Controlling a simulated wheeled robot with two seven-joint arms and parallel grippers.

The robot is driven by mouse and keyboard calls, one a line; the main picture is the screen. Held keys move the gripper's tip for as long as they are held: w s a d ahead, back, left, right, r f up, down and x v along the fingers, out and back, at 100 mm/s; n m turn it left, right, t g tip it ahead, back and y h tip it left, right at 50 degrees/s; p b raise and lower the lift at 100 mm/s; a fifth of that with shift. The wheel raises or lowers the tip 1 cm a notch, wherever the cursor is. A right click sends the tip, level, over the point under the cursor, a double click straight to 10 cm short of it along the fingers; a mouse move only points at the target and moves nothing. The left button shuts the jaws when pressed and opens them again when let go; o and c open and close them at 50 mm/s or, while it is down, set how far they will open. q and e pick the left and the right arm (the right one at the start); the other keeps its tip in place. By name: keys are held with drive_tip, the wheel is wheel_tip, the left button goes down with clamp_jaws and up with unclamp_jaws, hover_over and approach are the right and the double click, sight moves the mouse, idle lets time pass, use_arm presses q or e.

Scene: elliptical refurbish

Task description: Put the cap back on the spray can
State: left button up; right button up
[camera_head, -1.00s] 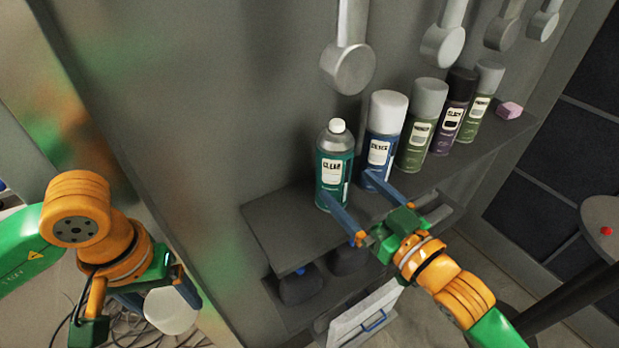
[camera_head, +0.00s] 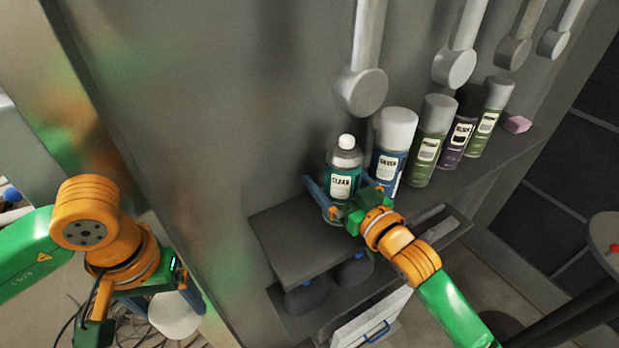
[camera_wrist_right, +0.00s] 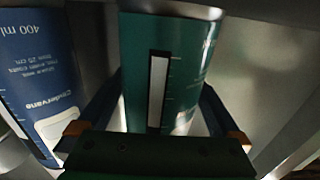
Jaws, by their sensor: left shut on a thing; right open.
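The uncapped teal spray can labelled CLEAR (camera_head: 343,171) stands upright on the shelf, its white nozzle on top. My right gripper (camera_head: 340,194) is open with its fingers on either side of this can. In the right wrist view the can (camera_wrist_right: 190,70) stands between the open fingers; whether they touch it cannot be told. My left gripper (camera_head: 160,292) is shut on the white cap (camera_head: 176,314), held low at the left, away from the shelf. Part of the cap is hidden by the gripper.
A capped blue can (camera_head: 391,150) stands close to the right of the CLEAR can; it also shows in the right wrist view (camera_wrist_right: 40,95). More capped cans (camera_head: 430,145) and a pink block (camera_head: 517,124) follow along the shelf. The shelf's left end (camera_head: 285,240) is bare. Grey lamp-like fixtures (camera_head: 361,92) hang above.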

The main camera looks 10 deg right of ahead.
sight(343, 137)
drive_tip(key=shift+c, duration=0.2)
clamp_jaws()
use_arm(q)
drive_tip(key=shift+r, duration=0.2)
use_arm(e)
wheel_tip(343, 137, up, 10)
drive_tip(key=shift+r, duration=0.1)
idle(0.3)
